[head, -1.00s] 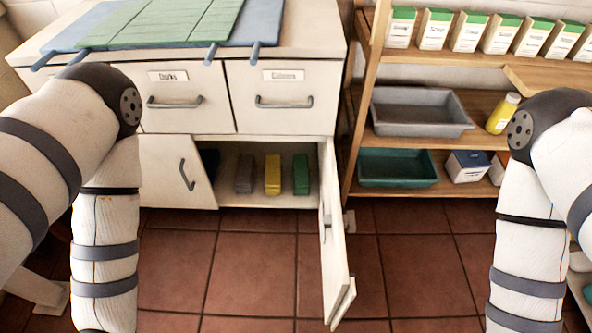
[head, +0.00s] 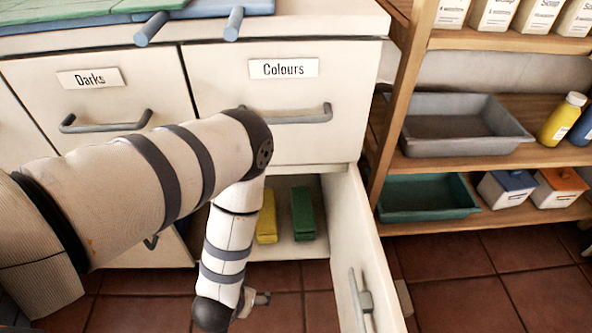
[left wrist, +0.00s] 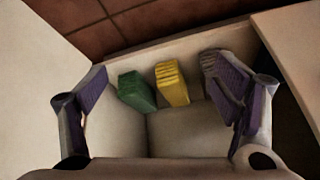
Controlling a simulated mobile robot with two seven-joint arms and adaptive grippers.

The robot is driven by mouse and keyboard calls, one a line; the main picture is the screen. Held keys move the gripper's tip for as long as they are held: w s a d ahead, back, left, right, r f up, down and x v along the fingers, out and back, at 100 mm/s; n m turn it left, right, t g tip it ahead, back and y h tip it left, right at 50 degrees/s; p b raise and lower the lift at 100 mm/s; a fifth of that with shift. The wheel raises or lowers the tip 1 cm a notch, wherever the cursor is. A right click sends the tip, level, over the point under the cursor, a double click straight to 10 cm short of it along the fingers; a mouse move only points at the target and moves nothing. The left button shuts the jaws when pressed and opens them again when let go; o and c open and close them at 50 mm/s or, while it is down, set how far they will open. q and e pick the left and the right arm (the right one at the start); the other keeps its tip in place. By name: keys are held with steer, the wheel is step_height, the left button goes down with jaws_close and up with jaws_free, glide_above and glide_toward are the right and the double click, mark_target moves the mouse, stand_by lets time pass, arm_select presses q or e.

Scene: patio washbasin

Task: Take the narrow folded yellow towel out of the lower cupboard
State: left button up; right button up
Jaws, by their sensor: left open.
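The narrow folded yellow towel (head: 267,217) stands in the open lower cupboard (head: 310,248), partly hidden by my left arm in the head view. In the left wrist view the yellow towel (left wrist: 172,85) stands between a green folded towel (left wrist: 137,92) and a grey one (left wrist: 211,62). My left gripper (left wrist: 160,105) is open and empty, facing the cupboard. The yellow towel lies between its spread fingers in the picture, apart from both. The right finger partly covers the grey towel. In the head view only a small part of the left gripper shows, low in front of the cupboard. My right gripper is out of view.
The cupboard's right door (head: 362,270) stands open toward me, right of my left forearm. Drawers labelled Darks (head: 90,78) and Colours (head: 283,68) are shut above. A shelf unit on the right holds a grey tray (head: 465,125) and a green tray (head: 425,198).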

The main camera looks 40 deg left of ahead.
arm_select(q)
steer(key=w+a+f+n+t+y+b, duration=0.25)
steer(key=w+a+f+b, duration=0.4)
steer(key=w+f, duration=0.35)
steer(key=n+t+y+b, duration=0.2)
steer(key=t+y+b, duration=0.15)
steer(key=b, duration=0.25)
glide_toward(265, 210)
steer(key=shift+g, duration=0.3)
steer(key=b+x, duration=0.6)
steer(key=x, duration=0.3)
steer(key=shift+w+b, duration=0.35)
steer(key=c, duration=1.4)
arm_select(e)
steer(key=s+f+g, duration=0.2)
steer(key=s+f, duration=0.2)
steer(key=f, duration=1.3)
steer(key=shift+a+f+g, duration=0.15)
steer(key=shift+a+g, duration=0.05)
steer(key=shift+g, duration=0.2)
